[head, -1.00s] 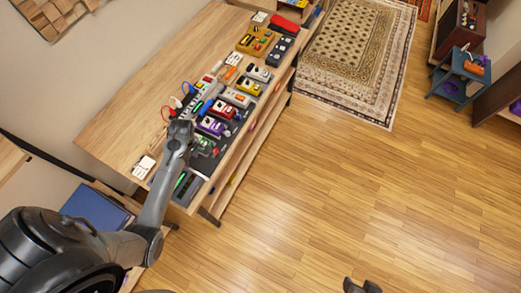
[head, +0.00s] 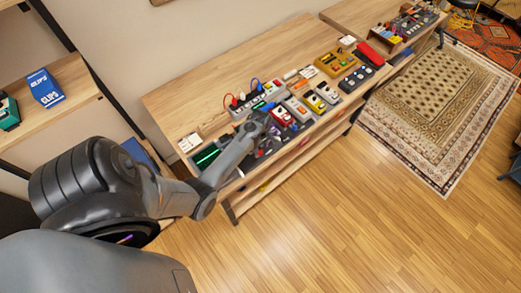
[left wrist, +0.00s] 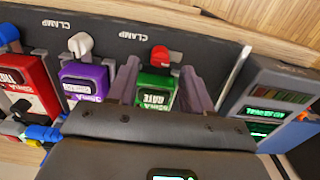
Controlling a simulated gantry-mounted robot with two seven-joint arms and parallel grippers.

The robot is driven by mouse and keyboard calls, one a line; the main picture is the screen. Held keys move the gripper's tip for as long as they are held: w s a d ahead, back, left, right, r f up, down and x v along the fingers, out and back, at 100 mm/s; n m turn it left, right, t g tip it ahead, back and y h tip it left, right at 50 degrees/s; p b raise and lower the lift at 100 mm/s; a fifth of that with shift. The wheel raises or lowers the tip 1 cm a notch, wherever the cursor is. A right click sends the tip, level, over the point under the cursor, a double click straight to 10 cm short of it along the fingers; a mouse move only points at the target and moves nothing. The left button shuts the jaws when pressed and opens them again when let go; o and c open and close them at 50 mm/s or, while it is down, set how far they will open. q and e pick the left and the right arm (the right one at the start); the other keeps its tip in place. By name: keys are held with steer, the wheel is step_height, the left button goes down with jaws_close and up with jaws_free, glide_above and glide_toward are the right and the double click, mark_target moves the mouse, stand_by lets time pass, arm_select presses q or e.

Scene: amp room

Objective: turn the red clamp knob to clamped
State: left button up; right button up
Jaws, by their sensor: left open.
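The red clamp knob (left wrist: 160,55) shows in the left wrist view at the top edge of the green GATE pedal (left wrist: 156,88), near a printed CLAMP label. My left gripper (left wrist: 160,68) is open, with one finger on each side of the green pedal and its tips close to the red knob's level. I cannot tell whether the fingers touch anything. In the head view my left gripper (head: 258,121) is over the near part of the pedalboard, and the arm hides the red knob there. My right gripper is not in view.
A white clamp knob (left wrist: 80,44) stands by the purple pedal (left wrist: 83,82), left of the red one. A red pedal (left wrist: 28,85) is farther left, and a dark unit with a green display (left wrist: 268,108) is at right. The wooden bench top (head: 215,85) is bare behind the board.

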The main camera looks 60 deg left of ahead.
mark_target(260, 151)
arm_select(q)
steer(key=shift+f, duration=1.6)
jaws_close()
